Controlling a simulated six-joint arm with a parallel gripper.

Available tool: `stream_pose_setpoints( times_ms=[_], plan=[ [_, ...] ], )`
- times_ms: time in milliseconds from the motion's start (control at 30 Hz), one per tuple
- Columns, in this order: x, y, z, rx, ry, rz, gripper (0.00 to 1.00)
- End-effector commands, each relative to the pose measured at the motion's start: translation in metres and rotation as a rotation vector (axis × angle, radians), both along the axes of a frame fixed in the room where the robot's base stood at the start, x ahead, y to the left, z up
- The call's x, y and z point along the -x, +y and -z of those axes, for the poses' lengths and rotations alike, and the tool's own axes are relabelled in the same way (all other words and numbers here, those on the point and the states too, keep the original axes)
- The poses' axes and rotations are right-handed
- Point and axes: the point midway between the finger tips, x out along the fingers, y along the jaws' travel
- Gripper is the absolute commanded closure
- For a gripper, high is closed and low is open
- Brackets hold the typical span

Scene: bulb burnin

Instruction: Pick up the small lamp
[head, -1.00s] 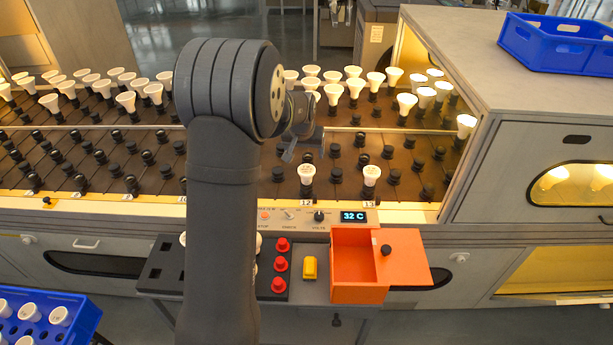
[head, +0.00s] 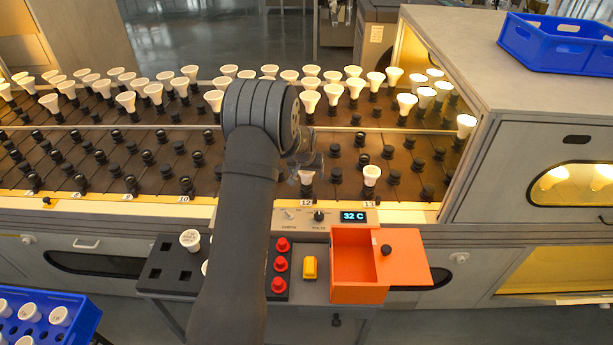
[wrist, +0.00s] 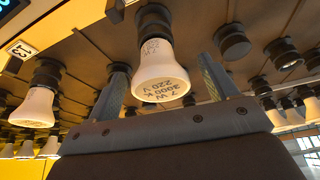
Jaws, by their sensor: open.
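The small lamp (wrist: 160,72), white with a printed "7 W 3000 K 220 V" face, sits in a black socket in the front row of the rack. In the head view this lamp (head: 307,178) is by the "12" label, its upper part largely hidden by my gripper (head: 308,166). In the wrist view my gripper (wrist: 162,64) is open, one finger on each side of the lamp, with a visible gap on both sides. A similar lamp (head: 371,174) stands to its right at label "13"; it also shows at left in the wrist view (wrist: 34,106).
Empty black sockets (head: 393,178) surround the lamp. Several lit lamps (head: 407,102) stand in the rows behind. In front are a "32 C" display (head: 353,216), red buttons (head: 279,264), an orange box (head: 358,294), a black holder (head: 160,272) and a blue crate (head: 85,328).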

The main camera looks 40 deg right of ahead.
Motion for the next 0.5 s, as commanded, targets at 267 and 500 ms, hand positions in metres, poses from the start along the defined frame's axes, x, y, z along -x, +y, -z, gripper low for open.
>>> stream_pose_setpoints(
  times_ms=[267, 500],
  plan=[
    [-0.0041, -0.0052, 0.0139, 0.002, -0.001, 0.0, 0.21],
    [-0.004, -0.005, 0.0136, 0.002, -0.001, 0.0, 0.41]
  ],
)
